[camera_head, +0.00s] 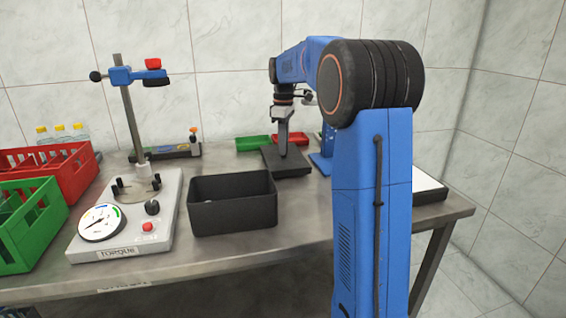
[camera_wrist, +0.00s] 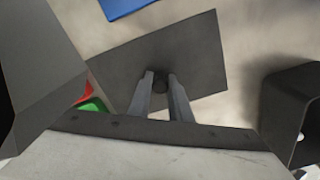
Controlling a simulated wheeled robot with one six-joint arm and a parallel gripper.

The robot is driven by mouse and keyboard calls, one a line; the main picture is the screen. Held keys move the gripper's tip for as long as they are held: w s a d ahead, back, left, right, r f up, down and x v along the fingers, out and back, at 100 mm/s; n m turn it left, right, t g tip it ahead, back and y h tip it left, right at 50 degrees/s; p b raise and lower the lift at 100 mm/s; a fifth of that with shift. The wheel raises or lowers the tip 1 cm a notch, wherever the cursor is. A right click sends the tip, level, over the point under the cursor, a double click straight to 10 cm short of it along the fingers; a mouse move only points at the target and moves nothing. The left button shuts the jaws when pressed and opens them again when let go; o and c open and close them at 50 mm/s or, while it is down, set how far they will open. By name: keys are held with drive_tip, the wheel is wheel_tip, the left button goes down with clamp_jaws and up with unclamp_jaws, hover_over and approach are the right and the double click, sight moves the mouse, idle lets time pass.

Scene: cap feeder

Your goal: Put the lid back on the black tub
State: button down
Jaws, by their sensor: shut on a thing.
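The black tub (camera_head: 235,215) stands open on the metal table, with a small pale item inside. It also shows at the right edge of the wrist view (camera_wrist: 278,105). The lid (camera_head: 292,168) is a flat dark rectangular plate behind and to the right of the tub, apart from it. In the wrist view the lid (camera_wrist: 205,55) lies below my gripper (camera_wrist: 160,82), whose two fingers are shut on its small dark knob. My gripper also shows above the lid in the head view (camera_head: 283,140). I cannot tell whether the lid touches the table.
A torque tester (camera_head: 125,220) with a tall post stands left of the tub. Red (camera_head: 75,172) and green (camera_head: 35,225) crates are at the far left. Small green (camera_head: 253,143) and red (camera_head: 291,139) trays sit behind the lid. Bare table lies in front of the tub.

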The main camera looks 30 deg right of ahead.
drive_tip(key=shift+r, duration=1.8)
drive_tip(key=shift+s, duration=0.15)
